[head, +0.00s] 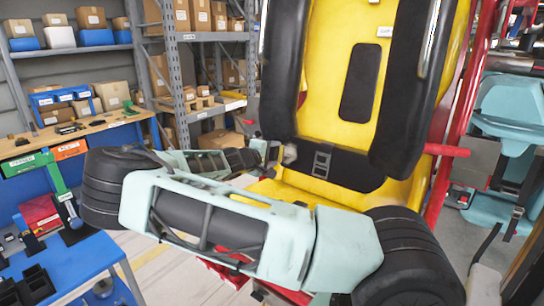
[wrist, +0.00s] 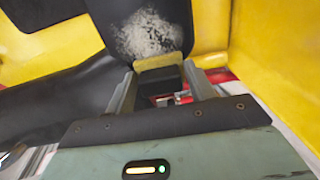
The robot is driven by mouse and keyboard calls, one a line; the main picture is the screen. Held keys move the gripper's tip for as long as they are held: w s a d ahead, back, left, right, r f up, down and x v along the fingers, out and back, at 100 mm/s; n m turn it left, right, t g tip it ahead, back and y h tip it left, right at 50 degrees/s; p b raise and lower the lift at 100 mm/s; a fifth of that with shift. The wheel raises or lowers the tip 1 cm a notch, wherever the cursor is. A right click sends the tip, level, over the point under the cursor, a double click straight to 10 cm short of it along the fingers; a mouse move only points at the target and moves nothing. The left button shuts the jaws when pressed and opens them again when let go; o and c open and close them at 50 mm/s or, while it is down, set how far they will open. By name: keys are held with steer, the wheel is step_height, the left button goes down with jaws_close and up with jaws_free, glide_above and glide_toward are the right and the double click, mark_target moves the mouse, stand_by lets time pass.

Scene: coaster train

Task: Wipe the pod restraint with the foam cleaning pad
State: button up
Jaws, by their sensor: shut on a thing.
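My gripper (wrist: 158,80) is shut on a yellow foam cleaning pad (wrist: 158,62), which sits across its fingertips. Just beyond the pad is a black padded surface (wrist: 180,12), seemingly the pod restraint, with a whitish, speckled dirty patch (wrist: 148,33). The foam pad is at the lower edge of this patch; I cannot tell whether it touches. In the head view the restraint shows as two black padded bars, left (head: 285,60) and right (head: 410,90), over a yellow seat (head: 345,35). My gripper (head: 284,152) is by the left bar's lower end; the foam pad is not clear there.
A black lap belt with a buckle (head: 322,160) crosses the seat. A red frame (head: 470,120) stands right of it. At left are a workbench (head: 75,135), a blue table (head: 75,265) and shelves with boxes (head: 200,35). My arm fills the lower middle.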

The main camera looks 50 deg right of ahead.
mark_target(301, 156)
steer(key=shift+d+f, duration=0.15)
steer(key=shift+d, duration=0.35)
steer(key=shift+s+b, duration=1.05)
steer(key=shift+s, duration=0.85)
steer(key=shift+s+d+b, duration=0.15)
steer(key=shift+s+b, duration=0.2)
steer(key=shift+s, duration=0.35)
steer(key=shift+s+d+b, duration=0.1)
steer(key=shift+s+b, duration=0.2)
steer(key=shift+s, duration=0.95)
steer(key=shift+w+a+p, duration=0.15)
steer(key=shift+w+p, duration=0.15)
steer(key=shift+w, duration=1.65)
steer(key=shift+w+a+p, duration=0.1)
steer(key=shift+w+p, duration=0.15)
steer(key=shift+w, duration=1.7)
steer(key=shift+s+d+r, duration=0.1)
steer(key=shift+d+r, duration=0.15)
steer(key=shift+r, duration=0.2)
steer(key=shift+s+d+b, duration=0.15)
steer(key=shift+s+b, duration=0.85)
steer(key=shift+s, duration=2.85)
